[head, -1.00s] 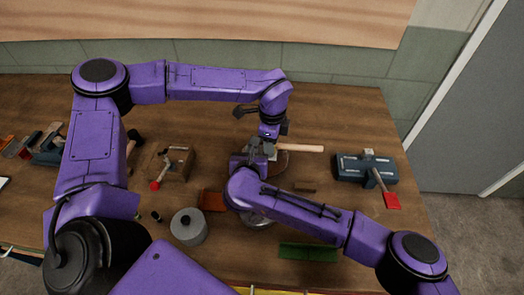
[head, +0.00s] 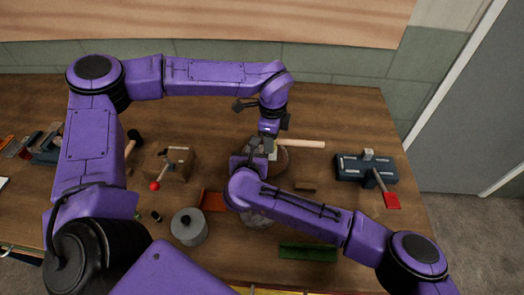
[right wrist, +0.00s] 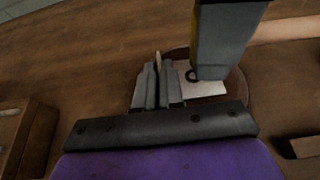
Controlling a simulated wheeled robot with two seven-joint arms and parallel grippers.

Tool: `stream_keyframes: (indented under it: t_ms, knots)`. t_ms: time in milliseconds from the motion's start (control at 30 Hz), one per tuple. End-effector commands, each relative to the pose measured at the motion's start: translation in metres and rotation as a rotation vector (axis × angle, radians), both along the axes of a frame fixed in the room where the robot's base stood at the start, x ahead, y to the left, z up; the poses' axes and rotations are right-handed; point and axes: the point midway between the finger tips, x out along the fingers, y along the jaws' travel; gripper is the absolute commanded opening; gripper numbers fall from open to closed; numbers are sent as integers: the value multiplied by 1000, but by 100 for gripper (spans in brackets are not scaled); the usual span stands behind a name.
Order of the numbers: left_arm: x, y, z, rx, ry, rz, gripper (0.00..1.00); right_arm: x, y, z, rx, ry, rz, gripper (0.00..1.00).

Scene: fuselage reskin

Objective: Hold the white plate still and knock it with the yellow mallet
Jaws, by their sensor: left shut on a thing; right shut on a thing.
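The mallet's pale wooden handle (head: 302,144) sticks out to the right from my left gripper (head: 269,146), which is shut on it. In the right wrist view the handle (right wrist: 286,29) runs behind the grey fingers (right wrist: 226,45); a bit of yellow shows beside them, and the mallet head is mostly hidden. The white plate (right wrist: 208,90) shows as a pale patch just below those fingers, above a round brown block (right wrist: 236,88). My right gripper (right wrist: 158,88) is shut on the plate at its left side. In the head view my right forearm hides that gripper.
The round brown block (head: 283,163) stands mid-bench. A grey canister (head: 188,227), a wooden box with a red-knobbed lever (head: 171,165) and a green block (head: 308,252) lie around it. A dark blue device with a red-ended lever (head: 366,169) stands right. The bench behind is mostly clear.

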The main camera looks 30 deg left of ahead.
Motion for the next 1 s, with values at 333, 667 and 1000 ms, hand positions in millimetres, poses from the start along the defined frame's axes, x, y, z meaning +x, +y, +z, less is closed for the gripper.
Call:
stream_keyframes:
  t_ms: [333,667,1000]
  knots:
    - [0,0,-1,0,-2,-1,0,0,0,0,0,0,0,0]
    - [0,0,-11,1,0,-1,0,0,0,0,0,0,0,0]
    - [0,0,-23,0,-1,0,0,0,0,0,0,0,0,0]
